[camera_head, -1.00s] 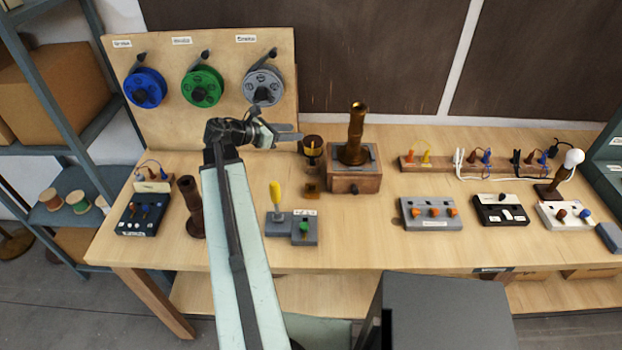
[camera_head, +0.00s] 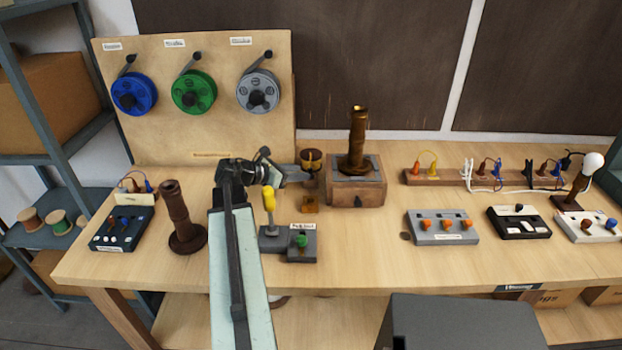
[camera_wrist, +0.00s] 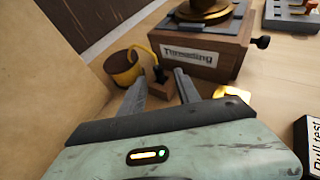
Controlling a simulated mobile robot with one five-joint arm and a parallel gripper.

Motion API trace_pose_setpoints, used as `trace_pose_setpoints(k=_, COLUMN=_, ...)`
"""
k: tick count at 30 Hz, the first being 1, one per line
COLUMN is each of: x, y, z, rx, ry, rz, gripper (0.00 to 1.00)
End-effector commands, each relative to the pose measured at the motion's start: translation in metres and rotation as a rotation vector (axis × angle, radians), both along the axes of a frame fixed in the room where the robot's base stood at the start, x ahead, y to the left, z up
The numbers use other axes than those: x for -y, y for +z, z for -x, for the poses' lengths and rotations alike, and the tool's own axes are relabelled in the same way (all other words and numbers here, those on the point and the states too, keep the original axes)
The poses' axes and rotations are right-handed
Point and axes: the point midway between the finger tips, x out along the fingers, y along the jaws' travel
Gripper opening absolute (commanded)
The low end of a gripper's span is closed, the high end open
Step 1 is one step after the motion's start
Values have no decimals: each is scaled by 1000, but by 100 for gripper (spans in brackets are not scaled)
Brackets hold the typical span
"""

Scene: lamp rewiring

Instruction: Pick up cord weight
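A dark brown cylinder with a yellow cord (camera_head: 311,157) stands at the back of the bench, just left of the wooden threading box. It looks like the cord weight, but no label on it is readable. In the wrist view the brown cylinder (camera_wrist: 123,68) is up and left of my fingers, and its yellow cord arches right to a dark peg on a small wooden block (camera_wrist: 159,88). My gripper (camera_head: 301,174) is close to the cylinder's lower left. In the wrist view my gripper (camera_wrist: 160,77) is open and empty, its fingers flanking the block in the picture; contact cannot be told.
The threading box (camera_head: 356,190) stands right of my gripper, with a brown post on top. A dark brown post (camera_head: 182,222) stands left of my arm. The spool board (camera_head: 200,125) rises behind.

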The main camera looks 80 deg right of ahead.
Motion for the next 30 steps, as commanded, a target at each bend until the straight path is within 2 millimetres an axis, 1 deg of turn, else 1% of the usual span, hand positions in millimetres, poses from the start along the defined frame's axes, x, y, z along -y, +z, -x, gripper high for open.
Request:
trace_pose_setpoints(k=1, x=7, y=-9, z=5, rx=0, ry=-2, rz=0, gripper=39)
trace_pose_setpoints(k=3, x=16, y=-17, z=12, rx=0, ry=-4, rz=1, gripper=39)
trace_pose_setpoints(k=6, x=25, y=-20, z=23, rx=0, ry=-3, rz=0, gripper=39)
trace_pose_setpoints(k=13, x=27, y=-18, z=26, rx=0, ry=-1, rz=0, gripper=39)
trace_pose_setpoints(k=14, x=27, y=-18, z=26, rx=0, ry=-1, rz=0, gripper=31)
trace_pose_setpoints(k=15, x=27, y=-18, z=26, rx=0, ry=-1, rz=0, gripper=20)
trace_pose_setpoints(k=17, x=27, y=-18, z=26, rx=-1, ry=-2, rz=-1, gripper=3)
trace_pose_setpoints(k=18, x=27, y=-18, z=26, rx=-1, ry=-2, rz=-1, gripper=0)
trace_pose_setpoints(k=26, x=27, y=-18, z=27, rx=0, ry=-2, rz=0, gripper=0)
trace_pose_setpoints(k=30, x=27, y=-12, z=27, rx=0, ry=-3, rz=0, gripper=0)
